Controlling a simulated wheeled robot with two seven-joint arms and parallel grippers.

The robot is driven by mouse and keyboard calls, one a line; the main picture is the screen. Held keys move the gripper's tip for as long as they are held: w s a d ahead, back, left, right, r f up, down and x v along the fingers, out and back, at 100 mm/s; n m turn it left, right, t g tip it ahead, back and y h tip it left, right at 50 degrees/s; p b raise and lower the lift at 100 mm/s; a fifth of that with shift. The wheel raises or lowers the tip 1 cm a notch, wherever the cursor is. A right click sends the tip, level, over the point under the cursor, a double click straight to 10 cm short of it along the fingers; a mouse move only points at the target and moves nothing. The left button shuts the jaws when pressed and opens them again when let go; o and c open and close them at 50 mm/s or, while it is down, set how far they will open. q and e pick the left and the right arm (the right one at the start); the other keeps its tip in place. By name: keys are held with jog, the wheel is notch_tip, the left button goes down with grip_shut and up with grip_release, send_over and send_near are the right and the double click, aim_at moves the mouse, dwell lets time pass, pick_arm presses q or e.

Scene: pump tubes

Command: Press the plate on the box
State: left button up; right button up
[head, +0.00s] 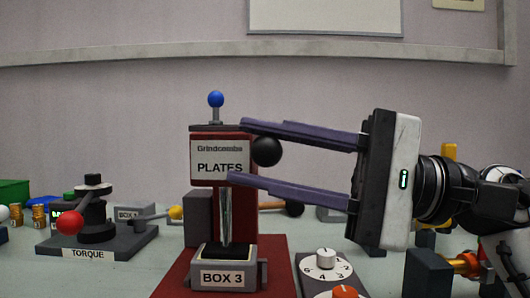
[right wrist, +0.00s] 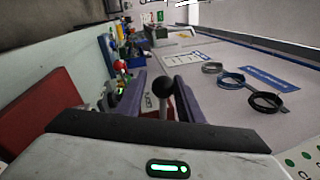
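The red press (head: 222,165), labelled "Grindcombe PLATES", stands in the middle of the head view. I cannot make out a separate plate. A black ball knob (head: 266,151) is at the press's right side. My right gripper (head: 238,150) is open, its two fingers above and below the knob with gaps showing. In the right wrist view the knob (right wrist: 163,86) on its grey stem stands between the fingers (right wrist: 160,90). My left gripper is not in view.
A TORQUE device (head: 92,215) with a red ball and a yellow-tipped lever stands at left. A white numbered dial (head: 325,266) and an orange knob (head: 345,292) are at front right.

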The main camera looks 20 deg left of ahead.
jog(key=o, duration=0.3)
jog(key=shift+f+h, duration=0.3)
jog(key=shift+f, duration=0.35)
pick_arm(q)
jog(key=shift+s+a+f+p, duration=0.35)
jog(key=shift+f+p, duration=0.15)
jog(key=shift+p, duration=0.15)
pick_arm(e)
jog(key=v, duration=1)
jog(key=shift+d, duration=0.25)
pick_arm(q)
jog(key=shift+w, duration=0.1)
